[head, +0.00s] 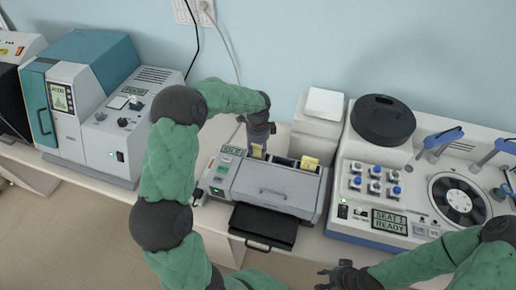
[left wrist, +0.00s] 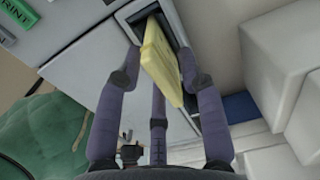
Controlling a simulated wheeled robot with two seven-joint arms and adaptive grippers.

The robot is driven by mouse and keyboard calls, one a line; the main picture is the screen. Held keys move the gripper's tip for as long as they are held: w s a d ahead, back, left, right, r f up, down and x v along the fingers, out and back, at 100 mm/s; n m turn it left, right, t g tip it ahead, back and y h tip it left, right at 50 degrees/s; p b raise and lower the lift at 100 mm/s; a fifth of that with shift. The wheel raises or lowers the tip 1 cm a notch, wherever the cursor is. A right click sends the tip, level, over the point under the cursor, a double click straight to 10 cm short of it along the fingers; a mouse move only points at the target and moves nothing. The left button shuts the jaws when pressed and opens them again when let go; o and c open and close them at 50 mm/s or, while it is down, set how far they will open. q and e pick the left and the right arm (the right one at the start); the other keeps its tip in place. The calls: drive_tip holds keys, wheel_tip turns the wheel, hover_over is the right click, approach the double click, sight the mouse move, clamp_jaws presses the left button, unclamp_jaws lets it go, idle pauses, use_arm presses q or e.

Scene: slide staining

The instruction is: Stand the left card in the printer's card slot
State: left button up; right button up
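The grey printer (head: 270,188) stands on the bench with a dark slot along its top rear. The left card (head: 257,151), pale yellow, stands at the slot's left end. A second yellow card (head: 309,163) stands at the right end. My left gripper (head: 258,138) is over the left card. In the left wrist view the card (left wrist: 163,62) leans in the slot opening (left wrist: 150,14), between the spread fingers of my left gripper (left wrist: 160,80), with gaps on both sides. How deep the card sits is hidden. My right gripper (head: 335,276) is open and empty, low in front of the bench.
A black tray (head: 263,225) sticks out at the printer's front. A staining machine (head: 385,215) with knobs and a dial stands right. A white box (head: 322,108) is behind the printer. Grey and teal instruments (head: 110,125) stand left.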

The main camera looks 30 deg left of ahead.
use_arm(q)
drive_tip(key=shift+a, duration=0.1)
wheel_tip(320, 180, up, 12)
drive_tip(key=shift+r, duration=0.15)
idle(0.6)
